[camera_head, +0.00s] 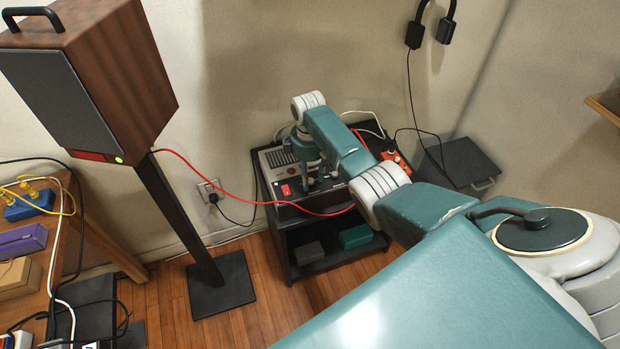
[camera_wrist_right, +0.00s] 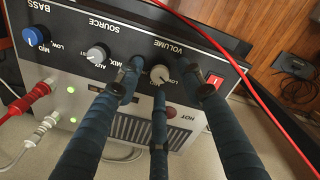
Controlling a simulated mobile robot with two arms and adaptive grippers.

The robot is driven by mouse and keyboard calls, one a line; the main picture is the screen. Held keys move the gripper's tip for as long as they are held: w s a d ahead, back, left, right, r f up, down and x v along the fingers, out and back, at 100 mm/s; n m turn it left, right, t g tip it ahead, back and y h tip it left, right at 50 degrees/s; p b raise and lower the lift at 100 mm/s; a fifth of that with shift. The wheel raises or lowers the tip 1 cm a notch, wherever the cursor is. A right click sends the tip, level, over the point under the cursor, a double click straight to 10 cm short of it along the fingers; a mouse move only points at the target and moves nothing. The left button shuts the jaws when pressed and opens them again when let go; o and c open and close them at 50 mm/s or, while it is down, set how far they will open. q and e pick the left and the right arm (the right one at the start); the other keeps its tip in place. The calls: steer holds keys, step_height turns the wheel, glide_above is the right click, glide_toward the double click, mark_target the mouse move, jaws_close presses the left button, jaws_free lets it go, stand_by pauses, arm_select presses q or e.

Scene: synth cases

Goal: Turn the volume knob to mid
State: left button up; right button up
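The amplifier (camera_head: 272,160) stands on the black cart. The right wrist view shows its dark front panel (camera_wrist_right: 120,25) upside down. The volume knob (camera_wrist_right: 160,74), pale and round, sits by the VOLUME lettering, with a LOW label beside it. Its pointer is too small to read. My right gripper (camera_wrist_right: 163,84) has its three dark fingers spread around the knob, one fingertip very near its edge; I cannot tell whether any touches. In the head view my right gripper (camera_head: 322,182) is over the amplifier and partly hides it. My left gripper is not in view.
Beside the volume knob are the source knob (camera_wrist_right: 98,53), the blue-capped bass knob (camera_wrist_right: 36,37) and a red switch (camera_wrist_right: 215,80). A red cable (camera_wrist_right: 235,65) crosses near the panel. A speaker on a stand (camera_head: 130,75) is at left; the black cart (camera_head: 283,240) has a lower shelf.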

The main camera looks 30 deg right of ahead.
steer(key=shift+f, duration=0.45)
steer(key=shift+c, duration=0.5)
jaws_close()
